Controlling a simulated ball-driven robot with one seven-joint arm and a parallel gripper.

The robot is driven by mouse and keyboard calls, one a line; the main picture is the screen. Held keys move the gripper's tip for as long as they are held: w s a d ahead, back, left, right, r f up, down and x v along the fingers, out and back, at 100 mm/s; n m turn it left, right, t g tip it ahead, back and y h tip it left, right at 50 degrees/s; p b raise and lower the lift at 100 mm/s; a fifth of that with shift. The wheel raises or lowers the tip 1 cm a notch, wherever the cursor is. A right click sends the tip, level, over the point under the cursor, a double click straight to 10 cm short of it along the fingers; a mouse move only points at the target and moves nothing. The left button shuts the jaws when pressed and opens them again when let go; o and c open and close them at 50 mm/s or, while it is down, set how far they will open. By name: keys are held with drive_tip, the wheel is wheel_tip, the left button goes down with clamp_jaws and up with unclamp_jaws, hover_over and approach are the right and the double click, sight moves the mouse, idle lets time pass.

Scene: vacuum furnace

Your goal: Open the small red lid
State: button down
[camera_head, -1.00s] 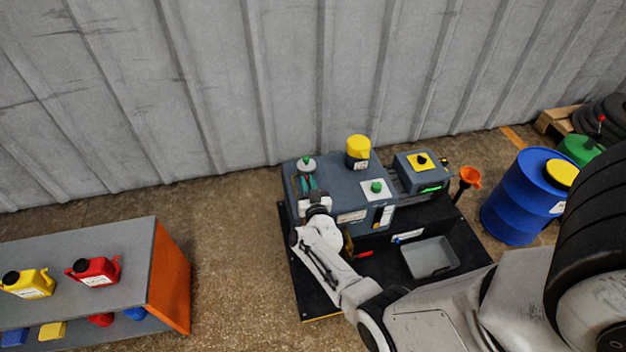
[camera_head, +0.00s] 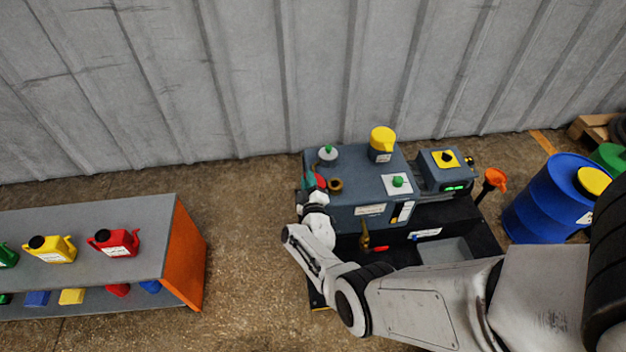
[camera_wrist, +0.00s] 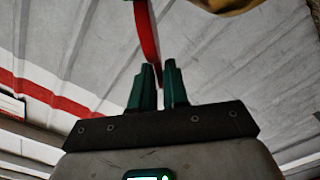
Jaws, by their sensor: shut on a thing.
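The small red lid (camera_head: 321,184) is at my gripper (camera_head: 312,182), at the left end of the grey furnace machine (camera_head: 352,160). A round brass-coloured opening (camera_head: 335,185) shows uncovered just to its right, apart from the lid. In the wrist view, the lid (camera_wrist: 147,32) is a thin red curved strip seen edge-on at the green fingertips (camera_wrist: 158,72). My gripper is shut on it. Part of the lid is hidden by the fingers.
A white knob with a green top (camera_head: 328,153) stands just behind my gripper. A yellow-capped filter (camera_head: 382,143) and a brass tap (camera_head: 364,236) are nearby. A shelf with canisters (camera_head: 165,250) is at left, with free floor between. A blue drum (camera_head: 540,205) stands right.

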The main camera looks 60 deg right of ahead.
drive_tip(key=shift+w+a+f+n+b, duration=0.15)
drive_tip(key=shift+f+n+b, duration=0.15)
drive_tip(key=shift+f+n, duration=0.3)
drive_tip(key=shift+w+a+f, duration=0.1)
drive_tip(key=shift+a+f, duration=0.05)
drive_tip(key=shift+f, duration=0.1)
drive_tip(key=shift+f+b, duration=0.1)
drive_tip(key=shift+b, duration=0.2)
drive_tip(key=c, duration=1.2)
unclamp_jaws()
drive_tip(key=p+v, duration=0.6)
drive_tip(key=v, duration=0.4)
drive_tip(key=shift+s+a, duration=0.25)
drive_tip(key=shift+s, duration=0.05)
